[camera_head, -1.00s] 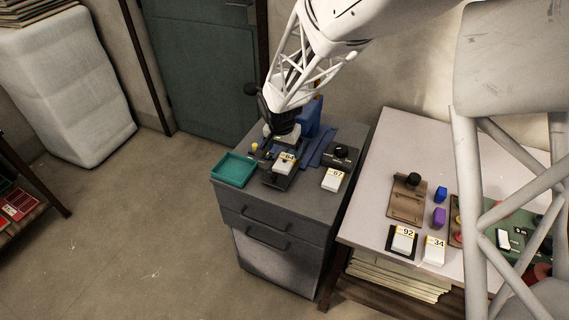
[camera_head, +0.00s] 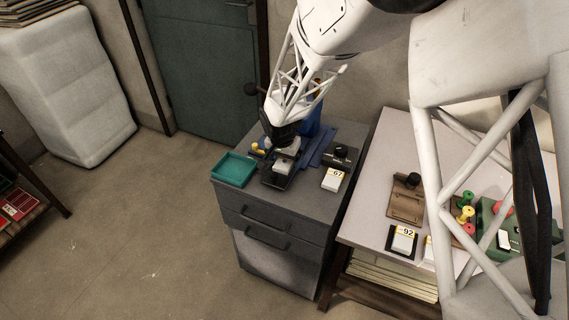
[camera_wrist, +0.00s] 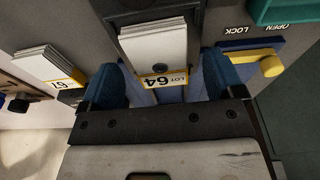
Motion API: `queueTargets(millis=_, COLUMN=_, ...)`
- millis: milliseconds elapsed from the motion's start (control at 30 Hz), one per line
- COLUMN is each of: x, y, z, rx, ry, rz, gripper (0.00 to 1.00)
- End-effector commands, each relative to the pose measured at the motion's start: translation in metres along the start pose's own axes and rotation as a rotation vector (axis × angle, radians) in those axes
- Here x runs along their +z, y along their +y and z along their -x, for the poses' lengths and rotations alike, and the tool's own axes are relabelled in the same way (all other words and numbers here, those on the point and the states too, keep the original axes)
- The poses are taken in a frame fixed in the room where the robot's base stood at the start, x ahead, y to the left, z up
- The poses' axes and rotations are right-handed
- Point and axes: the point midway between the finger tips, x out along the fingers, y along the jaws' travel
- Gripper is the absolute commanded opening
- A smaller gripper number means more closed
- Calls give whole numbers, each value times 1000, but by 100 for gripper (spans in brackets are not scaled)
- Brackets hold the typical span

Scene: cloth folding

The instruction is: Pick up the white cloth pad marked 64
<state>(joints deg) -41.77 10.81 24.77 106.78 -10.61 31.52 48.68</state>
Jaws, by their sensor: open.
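The white cloth pad marked 64 (camera_wrist: 154,45) lies in a dark holder (camera_wrist: 114,22) in the wrist view, its yellow label with "LOT 64" toward my gripper. It also shows in the head view (camera_head: 283,168) on the grey cabinet, its label end hidden by my gripper. My gripper (camera_wrist: 162,72) is open, with one blue finger on each side of the label end of the pad. Neither finger visibly touches the pad. In the head view my gripper (camera_head: 285,146) is low over the back end of the pad.
The pad marked 67 (camera_head: 332,180) lies to the right on the cabinet top (camera_head: 310,208). A teal tray (camera_head: 234,169) stands to the left. A yellow-knobbed lever (camera_wrist: 271,66) is beside the pad, near "LOCK" and "OPEN" markings. The pad marked 92 (camera_head: 404,241) is on the pale table.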

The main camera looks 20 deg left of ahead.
Motion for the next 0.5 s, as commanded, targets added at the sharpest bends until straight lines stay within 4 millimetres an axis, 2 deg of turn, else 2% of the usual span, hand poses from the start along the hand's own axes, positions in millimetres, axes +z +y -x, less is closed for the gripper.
queueTargets(millis=133, x=0, y=0, z=-8, rx=0, ry=0, rz=0, gripper=87)
queueTargets(millis=500, x=0, y=0, z=-9, rx=-1, ry=1, rz=0, gripper=87)
